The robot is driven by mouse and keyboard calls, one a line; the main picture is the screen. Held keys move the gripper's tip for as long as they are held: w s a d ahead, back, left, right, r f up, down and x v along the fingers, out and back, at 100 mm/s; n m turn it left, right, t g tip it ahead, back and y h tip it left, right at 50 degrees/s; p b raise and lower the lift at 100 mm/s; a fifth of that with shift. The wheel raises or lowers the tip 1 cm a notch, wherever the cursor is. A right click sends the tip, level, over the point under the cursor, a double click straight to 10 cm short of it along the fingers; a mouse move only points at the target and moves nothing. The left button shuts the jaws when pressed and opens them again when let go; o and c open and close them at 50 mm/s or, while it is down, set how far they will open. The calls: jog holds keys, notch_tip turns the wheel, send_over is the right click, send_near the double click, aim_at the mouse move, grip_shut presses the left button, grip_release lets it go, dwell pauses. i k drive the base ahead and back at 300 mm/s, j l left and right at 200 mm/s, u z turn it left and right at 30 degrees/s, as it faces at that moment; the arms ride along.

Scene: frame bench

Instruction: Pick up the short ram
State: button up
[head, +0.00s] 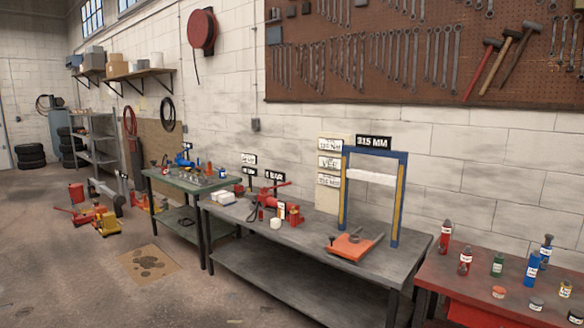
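No gripper of mine shows in the head view. Several upright cylinders that look like rams or bottles stand on the red table at the right: a tall red one (446,237), a shorter red one (465,262), a green one (497,265), a blue one (531,270) and another blue one behind it (545,250). A small red cylinder (294,214) stands on the grey bench (300,231) beside a red pump-like tool (267,196). Their labels are too small to read, so I cannot tell which is the short ram.
A blue press frame (398,205) stands on the grey bench behind an orange-red plate tool (353,246). A 315 MM sign (373,142) is on the wall. A green-topped table (170,185) holds small tools.

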aim_at(464, 266)
jog(key=l+z, duration=0.25)
jog(key=l, duration=0.3)
jog(key=l+z, duration=0.25)
jog(key=l, duration=0.3)
jog(key=i+l+z, duration=0.25)
jog(key=l, duration=0.25)
jog(key=j, duration=0.6)
